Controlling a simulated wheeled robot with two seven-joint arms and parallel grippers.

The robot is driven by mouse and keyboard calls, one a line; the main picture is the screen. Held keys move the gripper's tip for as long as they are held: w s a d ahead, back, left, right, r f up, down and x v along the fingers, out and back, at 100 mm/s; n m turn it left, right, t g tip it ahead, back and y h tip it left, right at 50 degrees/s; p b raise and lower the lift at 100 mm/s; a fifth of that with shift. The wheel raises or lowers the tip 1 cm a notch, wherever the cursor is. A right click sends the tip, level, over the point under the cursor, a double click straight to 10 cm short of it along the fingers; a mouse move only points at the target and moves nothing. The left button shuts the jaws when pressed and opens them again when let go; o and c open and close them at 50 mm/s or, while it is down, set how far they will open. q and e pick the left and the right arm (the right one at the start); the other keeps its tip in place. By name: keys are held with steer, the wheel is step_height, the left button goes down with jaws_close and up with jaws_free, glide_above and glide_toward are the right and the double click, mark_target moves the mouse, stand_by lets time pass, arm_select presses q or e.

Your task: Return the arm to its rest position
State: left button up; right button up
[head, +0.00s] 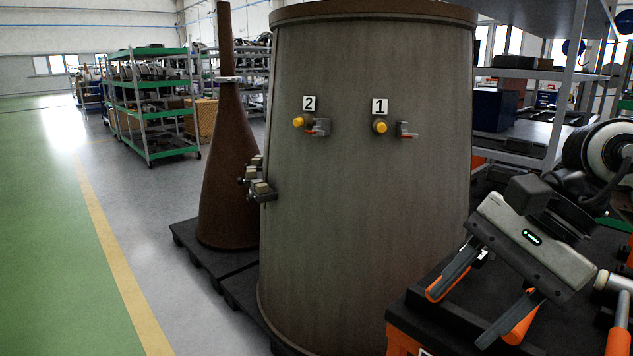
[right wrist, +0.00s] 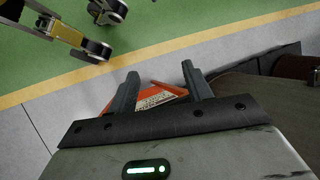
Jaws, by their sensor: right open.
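My right gripper (head: 460,316) is at the lower right of the head view, its two fingers spread apart and pointing down and left. Nothing is between its fingers in the head view. It also shows in the right wrist view (right wrist: 160,78), with both fingers apart. An orange piece with a white label shows beyond the fingers there, and no contact can be seen. My left gripper is not in view.
A large grey engine casing (head: 350,200) with yellow knobs and labels 2 and 1 stands in the middle. A brown cone (head: 228,190) stands to its left on a black pallet (head: 205,265). Shelving racks (head: 150,100) stand behind. The green floor (head: 45,220) at left is clear.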

steer(key=s+a+r+m+g+y+p, duration=0.1)
steer(key=a+r+m+y, duration=0.1)
steer(key=a+m+y, duration=0.45)
steer(key=s+a+r+m+g+y+p, duration=0.1)
steer(key=s+a+r+m+y, duration=0.1)
steer(key=a+m+y, duration=0.45)
steer(key=w+d+f+m+t+h, duration=0.25)
steer(key=f+m+t, duration=0.35)
steer(key=m, duration=0.5)
steer(key=w+d+f+m+t+h+p, duration=0.1)
steer(key=w+d+f+m+t+h, duration=0.2)
steer(key=m+t, duration=0.7)
steer(key=w+d+f+m+t+h, duration=0.15)
steer(key=f+m+t+h, duration=0.35)
steer(key=m, duration=0.8)
steer(key=s+f+m+g+h, duration=0.1)
steer(key=s+f+m+g, duration=0.1)
steer(key=f, duration=0.4)
steer(key=s+d+f+m+g+h, duration=0.1)
steer(key=s+f+m+g+h, duration=0.1)
steer(key=s+f+m, duration=0.3)
steer(key=s+d+f+m+g+h+p, duration=0.1)
steer(key=s+f+m+g, duration=0.3)
steer(key=f, duration=0.4)
steer(key=shift+d+f+m+h, duration=0.2)
steer(key=shift+d+m+h, duration=0.05)
steer(key=shift+m+h, duration=0.5)
steer(key=shift+s, duration=0.1)
